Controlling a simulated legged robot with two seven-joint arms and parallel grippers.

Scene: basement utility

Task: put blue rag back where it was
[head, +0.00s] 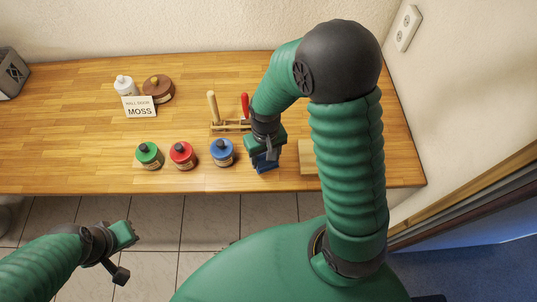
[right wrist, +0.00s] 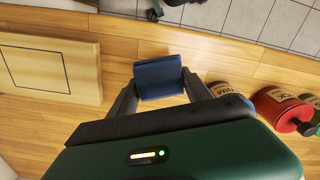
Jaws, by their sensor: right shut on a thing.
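The blue rag (head: 265,164), a small folded block, is at the front part of the wooden bench. My right gripper (head: 264,151) is shut on it. In the right wrist view the blue rag (right wrist: 159,77) sits between the two fingers, over the bench near its front edge. I cannot tell whether it touches the bench. A pale wooden board (head: 308,157) lies just right of it; in the right wrist view the board (right wrist: 85,70) carries a dark square outline and is bare. My left gripper (head: 125,236) hangs low over the floor, left of my body; its jaw opening is unclear.
A rack (head: 230,125) with upright handles is behind. A MOSS sign (head: 140,107), white bottle (head: 124,85) and brown jar (head: 158,88) stand back left.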

